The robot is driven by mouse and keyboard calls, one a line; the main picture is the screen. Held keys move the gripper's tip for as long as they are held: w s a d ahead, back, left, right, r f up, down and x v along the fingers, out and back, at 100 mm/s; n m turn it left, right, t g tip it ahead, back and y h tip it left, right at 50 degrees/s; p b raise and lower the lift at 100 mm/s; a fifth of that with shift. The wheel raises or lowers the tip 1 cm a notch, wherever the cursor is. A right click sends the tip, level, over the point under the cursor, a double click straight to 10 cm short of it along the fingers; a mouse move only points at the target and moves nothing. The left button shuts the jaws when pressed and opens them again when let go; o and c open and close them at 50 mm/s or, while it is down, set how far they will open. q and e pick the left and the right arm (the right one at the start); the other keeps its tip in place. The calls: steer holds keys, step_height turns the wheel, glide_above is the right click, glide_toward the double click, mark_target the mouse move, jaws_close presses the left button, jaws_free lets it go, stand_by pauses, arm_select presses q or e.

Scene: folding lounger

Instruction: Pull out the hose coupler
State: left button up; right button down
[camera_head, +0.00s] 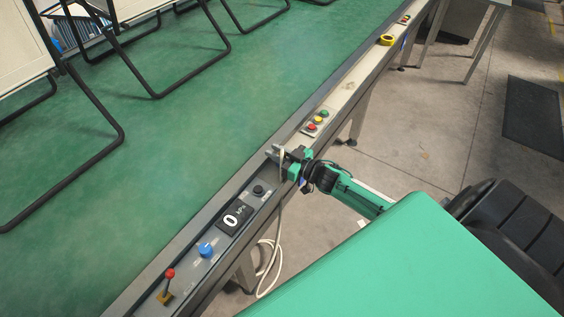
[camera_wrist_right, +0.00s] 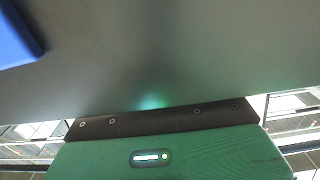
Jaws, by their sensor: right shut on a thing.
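My right gripper (camera_head: 280,154) is at the conveyor's edge panel, just beyond the black knob. It is shut on the hose coupler, which is mostly hidden between the fingers. A pale hose (camera_head: 280,205) runs from the gripper down over the panel's edge and hangs in loops beside the table leg. I cannot tell whether the coupler is still seated in its socket. In the right wrist view a plain grey surface fills most of the picture, and the fingertips and coupler cannot be made out. My left gripper is not in view.
Black-framed loungers (camera_head: 150,45) stand on the green belt (camera_head: 190,120). Floor at the right is mostly clear.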

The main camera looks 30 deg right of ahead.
steer(key=shift+r, duration=0.1)
stand_by(0.8)
steer(key=shift+r, duration=0.1)
steer(key=shift+p, duration=0.3)
stand_by(0.4)
steer(key=shift+r+p, duration=2.4)
steer(key=shift+r, duration=0.1)
